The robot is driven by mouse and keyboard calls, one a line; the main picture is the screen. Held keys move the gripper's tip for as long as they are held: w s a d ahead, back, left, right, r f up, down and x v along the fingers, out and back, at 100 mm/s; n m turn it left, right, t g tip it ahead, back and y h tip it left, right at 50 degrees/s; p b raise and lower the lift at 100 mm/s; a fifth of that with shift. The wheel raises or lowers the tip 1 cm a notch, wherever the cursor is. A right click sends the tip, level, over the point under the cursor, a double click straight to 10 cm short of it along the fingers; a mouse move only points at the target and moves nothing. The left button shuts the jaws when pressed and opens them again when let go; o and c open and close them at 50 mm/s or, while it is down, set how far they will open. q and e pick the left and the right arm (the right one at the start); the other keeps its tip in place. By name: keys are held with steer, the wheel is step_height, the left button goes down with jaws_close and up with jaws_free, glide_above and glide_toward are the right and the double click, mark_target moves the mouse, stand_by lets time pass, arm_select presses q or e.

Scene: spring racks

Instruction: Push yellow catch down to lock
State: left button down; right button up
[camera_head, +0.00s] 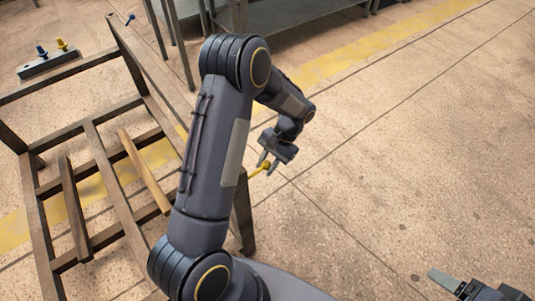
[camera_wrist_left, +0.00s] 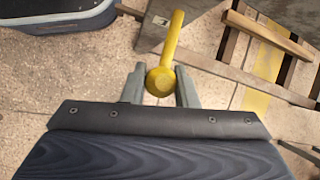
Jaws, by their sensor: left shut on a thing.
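The yellow catch (camera_head: 257,171) sits at the near right corner of the metal rack frame, partly behind my left arm. My left gripper (camera_head: 267,164) is at its outer end, with the jaws shut on it. In the left wrist view the catch (camera_wrist_left: 168,52) shows as a yellow lever with a round knob, slanting up to a metal plate. The knob lies between the two fingers of my left gripper (camera_wrist_left: 161,88). My right gripper (camera_head: 452,284) shows only in part at the lower right corner, away from the rack; its opening is unclear.
The rack frame (camera_head: 91,131) of brown bars fills the left, with a loose wooden bar (camera_head: 144,172) across it. A grey block (camera_head: 48,66) with a blue and a yellow catch lies behind. A blue catch (camera_head: 130,18) shows at the far corner. The floor at right is clear.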

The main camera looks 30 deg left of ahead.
arm_select(q)
step_height(320, 180, down, 2)
steer(key=g, duration=0.1)
steer(key=g+y, duration=0.1)
steer(key=shift+f+g, duration=0.25)
steer(key=shift+g, duration=0.15)
steer(key=shift+g+y, duration=0.5)
steer(key=shift+g, duration=0.4)
steer(key=shift+s+a+f+b, duration=0.1)
steer(key=shift+s+f+b, duration=0.3)
steer(key=shift+f, duration=0.35)
steer(key=shift+s+a+f+b, duration=0.15)
steer(key=shift+s+f+b, duration=0.1)
steer(key=shift+f+b, duration=0.4)
steer(key=shift+s+a+f+b, duration=0.1)
steer(key=shift+s+f+b, duration=0.2)
steer(key=shift+f, duration=0.55)
steer(key=c, duration=1.2)
jaws_free()
steer(key=shift+o, duration=0.3)
